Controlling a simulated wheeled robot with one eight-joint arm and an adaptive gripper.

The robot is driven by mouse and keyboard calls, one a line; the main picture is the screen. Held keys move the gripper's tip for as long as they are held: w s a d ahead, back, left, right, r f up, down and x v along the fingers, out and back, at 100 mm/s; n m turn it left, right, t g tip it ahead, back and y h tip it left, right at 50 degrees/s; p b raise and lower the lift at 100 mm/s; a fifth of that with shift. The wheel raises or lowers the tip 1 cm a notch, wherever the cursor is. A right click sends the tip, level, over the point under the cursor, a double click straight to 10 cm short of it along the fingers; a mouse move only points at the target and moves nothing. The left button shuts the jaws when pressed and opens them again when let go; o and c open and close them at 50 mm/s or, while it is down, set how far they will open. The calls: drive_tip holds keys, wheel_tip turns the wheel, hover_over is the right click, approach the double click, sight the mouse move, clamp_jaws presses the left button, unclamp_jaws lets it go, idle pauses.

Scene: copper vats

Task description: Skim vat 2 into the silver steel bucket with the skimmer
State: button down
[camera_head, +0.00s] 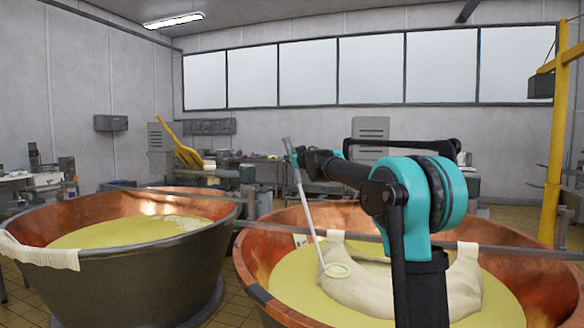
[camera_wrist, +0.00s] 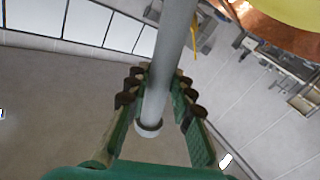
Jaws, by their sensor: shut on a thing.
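My gripper (camera_head: 300,158) is shut on the grey handle of the skimmer (camera_head: 308,215); the wrist view shows the green fingers (camera_wrist: 158,92) around the handle (camera_wrist: 172,50). I cannot tell whether the head touches the liquid or cloth. A left copper vat (camera_head: 120,275) holds yellow liquid with a pale patch. No vat number is readable. I see no silver steel bucket.
A cloth (camera_head: 40,252) hangs over the left vat's rim. A yellow paddle (camera_head: 180,148) stands behind the vats. A grey rail (camera_head: 300,228) runs across the right vat's rear. A yellow post (camera_head: 557,150) stands at right. Cluttered benches line the back wall.

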drive_tip(key=shift+r, duration=3.6)
drive_tip(key=shift+a, duration=0.1)
